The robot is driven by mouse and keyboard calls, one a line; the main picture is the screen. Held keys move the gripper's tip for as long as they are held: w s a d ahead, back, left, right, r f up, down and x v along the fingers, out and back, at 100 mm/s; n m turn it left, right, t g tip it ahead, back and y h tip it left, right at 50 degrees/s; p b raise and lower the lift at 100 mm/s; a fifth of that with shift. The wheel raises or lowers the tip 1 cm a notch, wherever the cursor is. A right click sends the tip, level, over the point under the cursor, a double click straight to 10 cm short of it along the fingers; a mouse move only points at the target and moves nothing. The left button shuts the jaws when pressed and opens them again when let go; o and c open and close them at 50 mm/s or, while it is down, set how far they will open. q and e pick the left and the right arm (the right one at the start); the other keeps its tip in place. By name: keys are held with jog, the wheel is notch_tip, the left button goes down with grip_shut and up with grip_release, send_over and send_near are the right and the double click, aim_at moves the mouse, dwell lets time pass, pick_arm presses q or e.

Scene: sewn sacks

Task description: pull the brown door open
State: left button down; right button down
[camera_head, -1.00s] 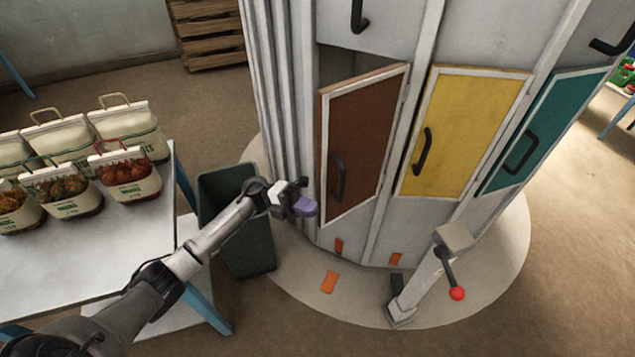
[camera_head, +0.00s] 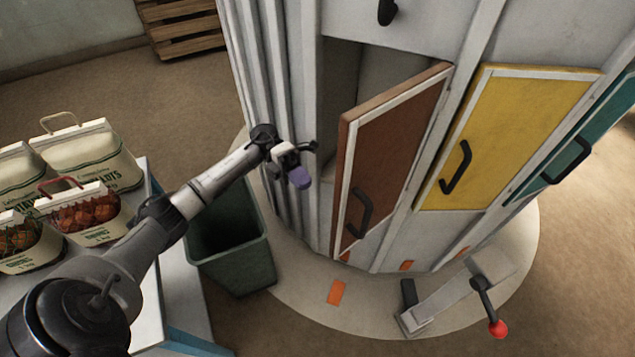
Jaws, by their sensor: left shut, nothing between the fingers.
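The brown door (camera_head: 399,150) has a white frame and a black handle (camera_head: 358,213). It stands ajar, hinged on its right side, and its free left edge is swung out from the grey cabinet. A dark opening (camera_head: 340,85) shows behind it, with a pale surface inside. My left gripper (camera_head: 305,170), with purple fingertips, is shut and empty. It is just left of the door's free edge and apart from the handle, in front of the opening's left side. My right gripper is not in view.
A yellow door (camera_head: 505,135) and a teal door (camera_head: 580,150) are closed to the right. A lever with a red knob (camera_head: 497,329) stands on the round base. A green bin (camera_head: 235,245) and a table with sacks (camera_head: 85,155) are at left.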

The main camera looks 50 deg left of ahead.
pick_arm(q)
jog(key=s+d, duration=0.1)
jog(key=d, duration=0.9)
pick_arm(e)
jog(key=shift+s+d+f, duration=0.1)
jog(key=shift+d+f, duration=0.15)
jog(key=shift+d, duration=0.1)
pick_arm(q)
jog(key=shift+a, duration=0.1)
